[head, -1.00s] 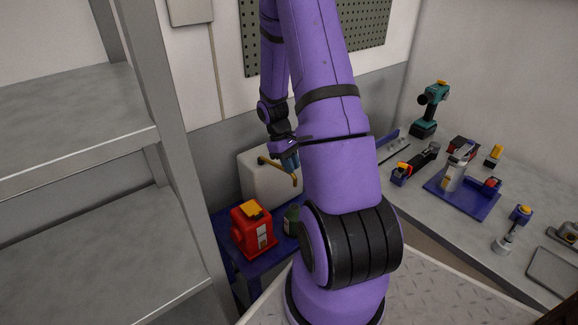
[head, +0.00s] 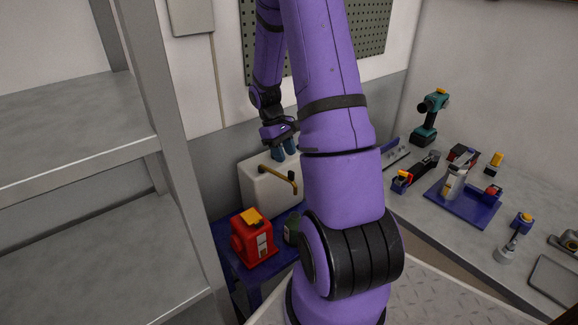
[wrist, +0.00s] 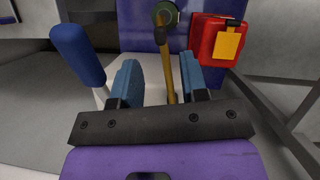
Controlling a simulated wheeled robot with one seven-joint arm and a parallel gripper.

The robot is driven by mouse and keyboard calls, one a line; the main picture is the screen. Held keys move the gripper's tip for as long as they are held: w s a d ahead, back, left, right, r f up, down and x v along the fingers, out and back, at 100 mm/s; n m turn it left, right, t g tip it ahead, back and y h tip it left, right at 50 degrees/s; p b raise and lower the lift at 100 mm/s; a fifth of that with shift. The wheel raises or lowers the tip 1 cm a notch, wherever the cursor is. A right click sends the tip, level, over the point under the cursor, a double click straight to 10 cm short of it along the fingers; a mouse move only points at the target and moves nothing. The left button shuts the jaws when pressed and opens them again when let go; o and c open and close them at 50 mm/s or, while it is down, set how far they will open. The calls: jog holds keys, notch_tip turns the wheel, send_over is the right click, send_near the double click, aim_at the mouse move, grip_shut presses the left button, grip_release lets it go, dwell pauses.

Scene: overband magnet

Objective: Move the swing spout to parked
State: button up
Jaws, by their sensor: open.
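The swing spout (head: 277,174) is a thin brass pipe on the front of a white tank (head: 258,197), with a downturned outer end. In the wrist view the spout (wrist: 171,75) runs away from me between my fingers, close to the right one, and a dark tip shows at its far end. My gripper (head: 284,149) is open, with blue fingertips, above the spout and near the tank's top edge. In the wrist view my gripper (wrist: 161,78) holds nothing. I cannot tell whether the right finger touches the spout; in the head view they look apart.
A red can with an orange cap (head: 252,240) and a dark green bottle (head: 291,229) stand on the blue stand (head: 227,262) below. A blue rounded handle (wrist: 78,55) rises left of my fingers. Grey shelving (head: 170,150) is at left; a tool-covered bench (head: 430,220) is at right.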

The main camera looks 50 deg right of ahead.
jog(key=shift+v, duration=1.85)
jog(key=shift+r, duration=0.1)
